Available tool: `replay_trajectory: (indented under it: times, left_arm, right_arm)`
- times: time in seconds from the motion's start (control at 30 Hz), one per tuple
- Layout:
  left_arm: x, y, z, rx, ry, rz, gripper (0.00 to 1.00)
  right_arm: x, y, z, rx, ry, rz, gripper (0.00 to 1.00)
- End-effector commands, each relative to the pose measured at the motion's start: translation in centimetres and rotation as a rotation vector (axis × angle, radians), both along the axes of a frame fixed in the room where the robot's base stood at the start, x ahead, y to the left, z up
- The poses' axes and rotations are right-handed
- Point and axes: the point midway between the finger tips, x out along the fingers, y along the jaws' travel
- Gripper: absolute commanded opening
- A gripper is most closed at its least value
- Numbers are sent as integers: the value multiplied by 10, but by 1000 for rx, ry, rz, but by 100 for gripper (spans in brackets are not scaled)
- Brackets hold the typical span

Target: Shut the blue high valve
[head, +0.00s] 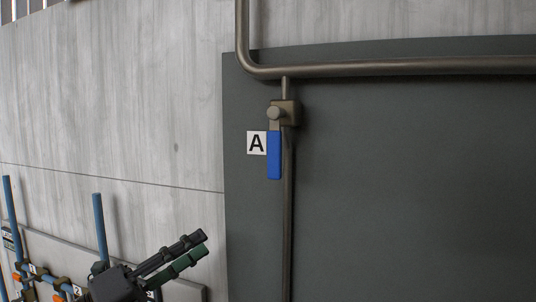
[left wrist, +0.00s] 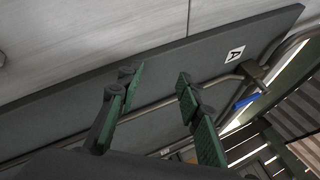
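The valve with the blue handle (head: 274,155) is high on the dark grey panel, beside a white label "A" (head: 256,143). The handle hangs straight down, in line with the vertical pipe, below the bronze valve body (head: 287,113). In the left wrist view the blue handle (left wrist: 246,101) shows at the right, beyond the fingers. My left gripper (head: 197,246) is below and left of the handle, apart from it. Its fingers are spread and empty in the left wrist view (left wrist: 157,83). My right gripper is not in either view.
A thick pipe (head: 400,67) bends and runs along the panel's top. The dark panel (head: 420,190) is bare to the right of the valve. At the lower left are blue pipes (head: 101,225) and small numbered valves with orange parts (head: 66,287).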

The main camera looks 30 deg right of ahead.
Motion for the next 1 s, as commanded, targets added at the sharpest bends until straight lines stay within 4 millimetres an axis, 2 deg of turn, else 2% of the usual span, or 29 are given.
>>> replay_trajectory:
  times: [0.03, 0.1, 0.23, 0.4, 0.6, 0.7, 0.87, 1.0]
  left_arm:
    - [-29, -17, 25, 82, -99, -2, 33]
    - [-62, -37, 44, 199, -218, 13, 33]
    - [-107, -59, 76, 398, -422, 98, 33]
    - [-145, -65, 125, 593, -643, 298, 33]
    - [-172, -53, 178, 683, -778, 519, 33]
    - [-182, -46, 197, 698, -813, 597, 33]
    - [-185, -45, 210, 705, -830, 649, 33]
    - [-175, -58, 212, 705, -831, 649, 33]
  right_arm:
    - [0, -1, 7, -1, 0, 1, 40]
    - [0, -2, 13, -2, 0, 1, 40]
    - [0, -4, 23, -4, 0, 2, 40]
    - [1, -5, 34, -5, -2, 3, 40]
    - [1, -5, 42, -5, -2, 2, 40]
    - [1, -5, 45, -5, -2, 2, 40]
    - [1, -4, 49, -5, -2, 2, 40]
    - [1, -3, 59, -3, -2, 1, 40]
